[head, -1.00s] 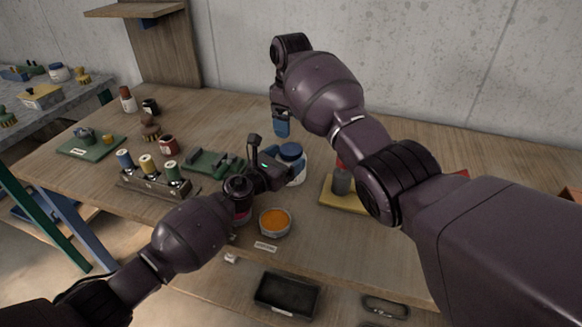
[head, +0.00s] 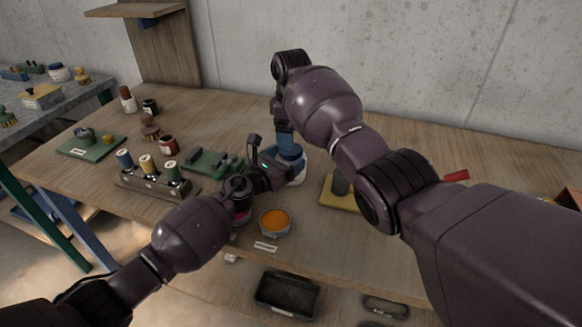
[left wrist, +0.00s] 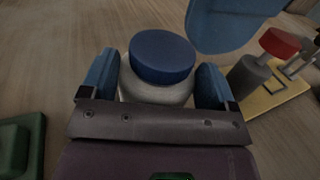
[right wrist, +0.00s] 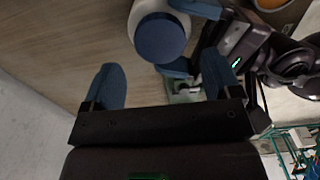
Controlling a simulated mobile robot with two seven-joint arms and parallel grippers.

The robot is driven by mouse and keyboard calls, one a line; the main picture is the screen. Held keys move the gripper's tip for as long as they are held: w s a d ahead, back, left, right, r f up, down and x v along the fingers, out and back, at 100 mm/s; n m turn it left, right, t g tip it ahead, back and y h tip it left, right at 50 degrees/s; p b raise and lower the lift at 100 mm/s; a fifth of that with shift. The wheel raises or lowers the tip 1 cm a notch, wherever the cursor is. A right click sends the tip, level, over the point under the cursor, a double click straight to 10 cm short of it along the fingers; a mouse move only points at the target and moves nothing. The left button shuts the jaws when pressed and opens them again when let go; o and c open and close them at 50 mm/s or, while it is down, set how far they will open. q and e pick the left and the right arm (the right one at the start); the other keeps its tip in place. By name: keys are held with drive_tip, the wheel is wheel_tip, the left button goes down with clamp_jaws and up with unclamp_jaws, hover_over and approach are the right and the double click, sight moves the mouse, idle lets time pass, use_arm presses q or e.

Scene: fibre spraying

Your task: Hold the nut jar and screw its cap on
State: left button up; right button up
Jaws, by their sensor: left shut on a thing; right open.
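The nut jar (head: 299,173) is a white jar standing upright on the wooden bench. Its blue cap (left wrist: 162,56) sits on top of it; I cannot tell how tightly. My left gripper (left wrist: 157,84) is shut on the jar body, one blue finger on each side, below the cap. My right gripper (right wrist: 161,80) is open and empty. In the head view the right gripper (head: 284,140) is just above and behind the cap, pointing down. In the right wrist view the cap (right wrist: 160,38) lies beyond the space between its fingertips, apart from them.
A bowl of orange material (head: 274,221) stands in front of the jar. A rack of spools (head: 150,183) and a green fixture (head: 211,163) are to the left. A yellow base with a grey post (head: 340,190) is close on the right. Bare bench lies behind.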

drive_tip(key=shift+f, duration=2.4)
drive_tip(key=c, duration=0.9)
drive_tip(key=m, duration=0.4)
drive_tip(key=shift+m, duration=0.3)
drive_tip(key=m, duration=0.5)
drive_tip(key=o, duration=1)
drive_tip(key=shift+r, duration=0.1)
